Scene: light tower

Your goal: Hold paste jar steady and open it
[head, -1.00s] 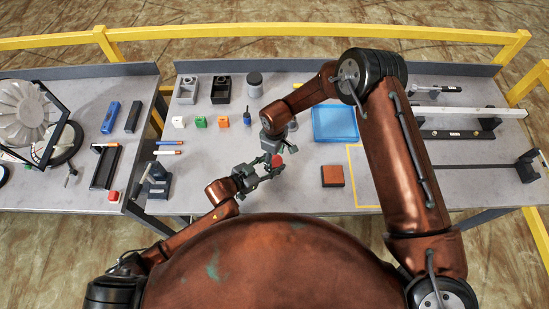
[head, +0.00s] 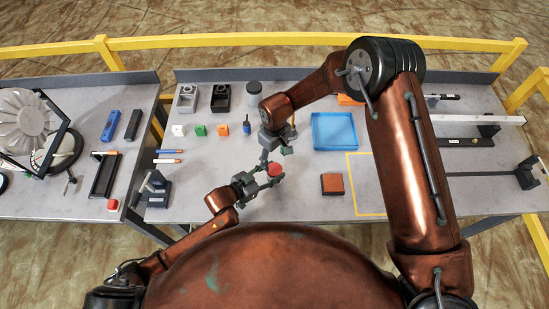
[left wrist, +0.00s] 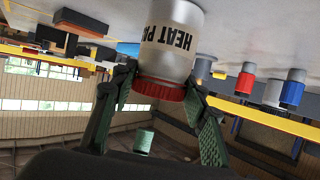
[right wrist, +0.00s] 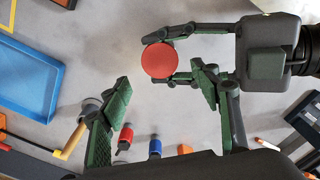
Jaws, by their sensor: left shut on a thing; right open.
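The paste jar is white with dark "HEAT P…" lettering (left wrist: 170,50) and a red lid (left wrist: 158,90). In the head view mostly its red lid (head: 275,169) shows, and in the right wrist view the lid appears as a red disc (right wrist: 158,60). The lid is on the jar. My left gripper (head: 264,178) is shut on the jar, one finger on each side near the lid. My right gripper (head: 273,152) is open and empty, just behind the lid and apart from it. Its spread fingers (right wrist: 163,92) show in the right wrist view.
A blue tray (head: 335,147) and a red-brown block (head: 332,184) lie to the right of the jar. Small coloured blocks (head: 200,130) and a grey jar (head: 254,88) stand farther back. A black stand (head: 157,190) is at the left. Bare tabletop surrounds the jar.

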